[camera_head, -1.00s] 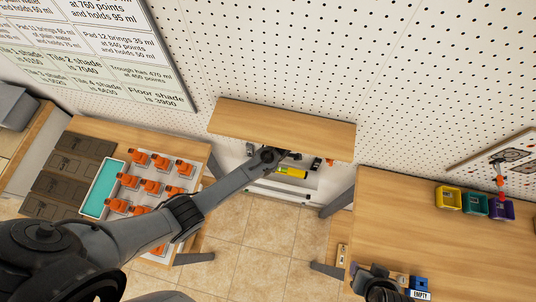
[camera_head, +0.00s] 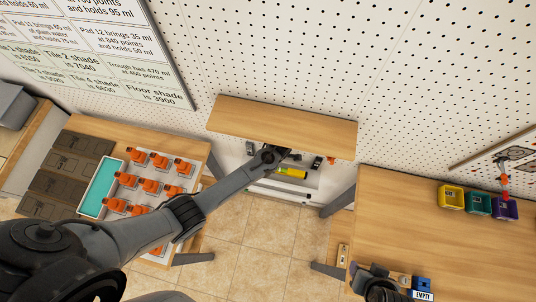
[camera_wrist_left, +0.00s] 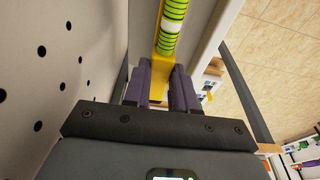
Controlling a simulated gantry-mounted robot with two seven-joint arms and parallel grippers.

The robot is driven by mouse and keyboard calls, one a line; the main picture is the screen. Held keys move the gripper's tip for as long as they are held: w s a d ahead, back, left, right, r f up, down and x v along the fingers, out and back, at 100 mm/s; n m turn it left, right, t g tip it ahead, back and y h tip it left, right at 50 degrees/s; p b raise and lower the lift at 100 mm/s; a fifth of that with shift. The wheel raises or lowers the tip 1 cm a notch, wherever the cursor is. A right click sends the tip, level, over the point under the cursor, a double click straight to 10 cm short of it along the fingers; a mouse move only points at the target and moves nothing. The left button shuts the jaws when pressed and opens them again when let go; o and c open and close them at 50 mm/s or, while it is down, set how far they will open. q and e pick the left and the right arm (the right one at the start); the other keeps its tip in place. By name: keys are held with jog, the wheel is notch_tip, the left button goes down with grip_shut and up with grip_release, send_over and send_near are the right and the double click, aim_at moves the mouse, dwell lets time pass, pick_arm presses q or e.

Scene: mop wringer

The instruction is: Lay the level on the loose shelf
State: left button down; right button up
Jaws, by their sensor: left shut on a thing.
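My left gripper (camera_head: 279,155) reaches to the wall by the front edge of the wooden shelf (camera_head: 280,125), its jaws mostly hidden by my wrist in the head view. The level also shows in the head view (camera_head: 292,173), just below the shelf's front edge as pictured. The shelf's top looks bare. I cannot tell which shelf is the loose one. My right gripper (camera_head: 376,284) is at the bottom edge; its fingers are unclear.
A table (camera_head: 450,240) at right carries yellow, teal and purple bins and an EMPTY label. A table (camera_head: 150,128) at left holds orange-topped items and dark tiles. Several small items sit near the level. The pegboard wall (camera_head: 300,50) stands close behind the shelf.

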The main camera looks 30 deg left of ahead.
pick_arm(q)
jog(key=shift+f, duration=0.4)
jog(key=c, duration=0.8)
grip_release()
